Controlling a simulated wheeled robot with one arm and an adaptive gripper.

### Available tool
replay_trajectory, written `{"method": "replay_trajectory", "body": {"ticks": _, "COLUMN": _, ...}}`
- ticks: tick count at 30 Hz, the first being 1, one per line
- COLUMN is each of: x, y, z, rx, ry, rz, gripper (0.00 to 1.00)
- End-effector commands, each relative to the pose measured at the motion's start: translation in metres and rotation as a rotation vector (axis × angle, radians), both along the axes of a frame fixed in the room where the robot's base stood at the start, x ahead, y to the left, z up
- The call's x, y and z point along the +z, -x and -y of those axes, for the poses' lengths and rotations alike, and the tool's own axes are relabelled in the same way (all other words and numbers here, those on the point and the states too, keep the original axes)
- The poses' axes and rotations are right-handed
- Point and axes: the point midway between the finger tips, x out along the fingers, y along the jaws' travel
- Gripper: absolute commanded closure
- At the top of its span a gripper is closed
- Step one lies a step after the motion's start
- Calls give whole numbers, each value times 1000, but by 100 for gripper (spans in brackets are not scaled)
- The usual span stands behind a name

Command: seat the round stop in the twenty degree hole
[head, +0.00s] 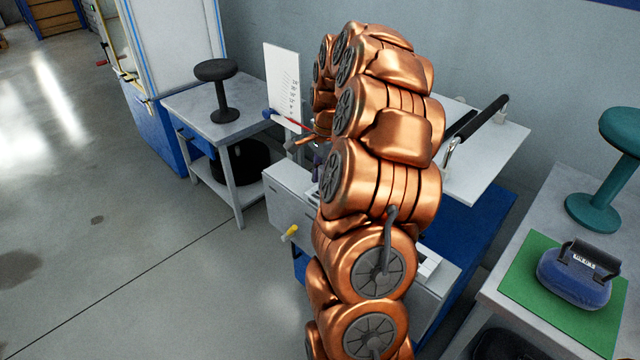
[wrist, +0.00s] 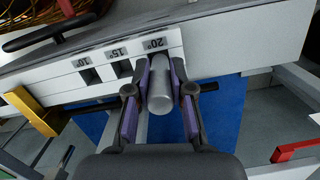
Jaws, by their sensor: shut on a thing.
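In the wrist view, my gripper (wrist: 161,72) is shut on the round stop (wrist: 160,98), a grey cylinder between the two purple-padded fingers. The stop's far end is close to the white plate (wrist: 60,85), just below the 20° label (wrist: 152,43). The 20° hole itself is hidden behind the stop and fingers, so I cannot tell whether the end is in it. The dark 15° hole (wrist: 123,69) and 10° hole (wrist: 91,76) show empty to its left. In the head view, my copper arm hides most of the gripper and plate.
A red part (wrist: 297,151) is at the lower right. In the head view, a table with a black stool (head: 216,88) stands left; a green mat (head: 530,300) with a blue weight (head: 572,283) is right.

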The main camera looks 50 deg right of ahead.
Motion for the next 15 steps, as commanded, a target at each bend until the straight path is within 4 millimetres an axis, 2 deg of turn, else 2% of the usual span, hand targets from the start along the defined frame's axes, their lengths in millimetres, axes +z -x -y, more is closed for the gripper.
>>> {"method": "replay_trajectory", "body": {"ticks": 5, "x": -22, "y": 2, "z": -1, "rx": 2, "ry": -3, "rz": -5, "gripper": 100}}
{"method": "replay_trajectory", "body": {"ticks": 15, "x": -25, "y": 1, "z": 0, "rx": 0, "ry": 0, "rz": -2, "gripper": 100}}
